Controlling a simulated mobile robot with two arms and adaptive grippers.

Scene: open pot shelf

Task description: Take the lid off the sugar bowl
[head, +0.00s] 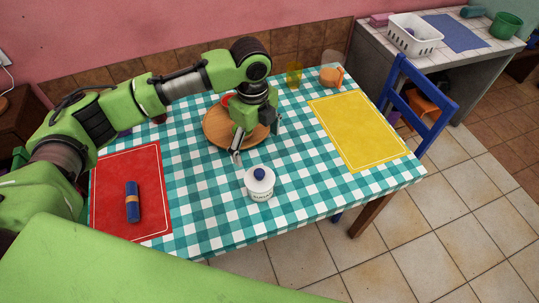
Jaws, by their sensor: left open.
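The white sugar bowl (261,190) stands upright on the checked tablecloth near the table's front edge. Its white lid (260,181) with a dark blue knob (260,174) sits on top of it. My left gripper (238,156) is open and empty. It hangs over the tablecloth behind and to the left of the bowl, apart from the lid. In the picture it overlaps the edge of a round wooden board. My right gripper does not show.
A round wooden board (214,134) lies behind my left gripper. A red mat (112,190) with a blue roll (133,203) is at left, a yellow mat (358,128) at right. A yellow glass (294,75) and an orange cup (331,76) stand at the back. Cloth right of the bowl is clear.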

